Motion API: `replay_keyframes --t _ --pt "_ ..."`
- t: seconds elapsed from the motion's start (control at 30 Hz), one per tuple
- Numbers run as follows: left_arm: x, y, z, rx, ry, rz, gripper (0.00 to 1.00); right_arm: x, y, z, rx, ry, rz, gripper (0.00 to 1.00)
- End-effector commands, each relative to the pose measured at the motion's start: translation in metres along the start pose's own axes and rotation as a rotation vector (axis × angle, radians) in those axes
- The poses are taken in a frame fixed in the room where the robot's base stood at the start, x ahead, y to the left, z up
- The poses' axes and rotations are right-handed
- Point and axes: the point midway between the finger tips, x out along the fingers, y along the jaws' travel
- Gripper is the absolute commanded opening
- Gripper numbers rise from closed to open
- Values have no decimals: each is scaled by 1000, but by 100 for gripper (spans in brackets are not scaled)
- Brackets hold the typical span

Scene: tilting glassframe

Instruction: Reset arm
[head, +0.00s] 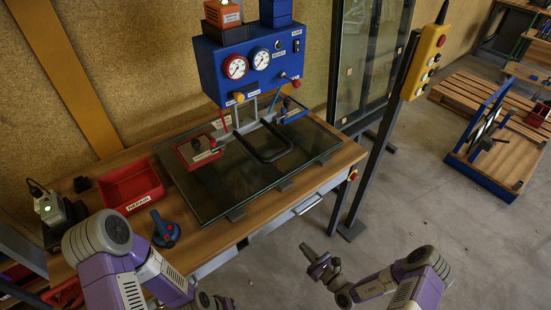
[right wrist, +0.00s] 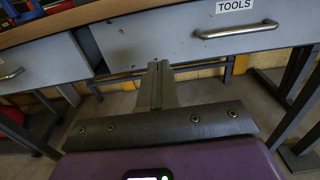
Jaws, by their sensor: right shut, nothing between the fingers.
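My right arm (head: 400,275) comes in from the lower right in the head view. Its gripper (head: 315,258) is shut and empty, in free space in front of the workbench and above the floor. In the right wrist view the closed fingers (right wrist: 157,82) point toward the bench's drawer fronts and touch nothing. My left arm (head: 120,265) is at the lower left, in front of the bench. It runs down to the bottom edge of the head view, and its gripper cannot be made out there.
The wooden workbench (head: 330,170) carries a glass pane (head: 235,185) with a black-handled lifting frame (head: 270,145) under a blue gauge box (head: 250,65). A red bin (head: 130,187) stands left. A yellow control box (head: 425,62) is on a post.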

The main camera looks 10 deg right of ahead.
Motion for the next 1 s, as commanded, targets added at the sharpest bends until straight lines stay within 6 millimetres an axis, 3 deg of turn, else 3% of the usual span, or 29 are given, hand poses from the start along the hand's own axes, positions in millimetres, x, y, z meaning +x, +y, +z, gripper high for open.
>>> replay_keyframes --t 0.17,0.27,0.33,0.4,0.5,0.6,0.7,0.8,0.9,1.0 --pt "0 0 0 0 0 0 43 2 10 2 -2 7 42 0" --pt "0 0 0 0 0 0 43 5 44 6 -14 35 194 0" --pt "0 0 0 0 0 0 43 1 85 9 -41 75 379 0" --pt "0 0 0 0 0 0 43 -14 131 10 -94 135 602 0" --pt "0 0 0 0 0 0 43 -50 182 5 -217 231 913 0" --pt "0 0 0 0 0 0 43 -92 209 -4 -395 325 1179 0" --pt "0 0 0 0 0 0 43 -128 213 -14 -624 405 1393 0" --pt "0 0 0 0 0 0 43 -149 201 -22 -897 454 1545 0" --pt "0 0 0 0 0 0 43 -152 184 -23 -1184 460 1622 0" --pt "0 0 0 0 0 0 43 -142 171 -18 -1432 431 1633 0"
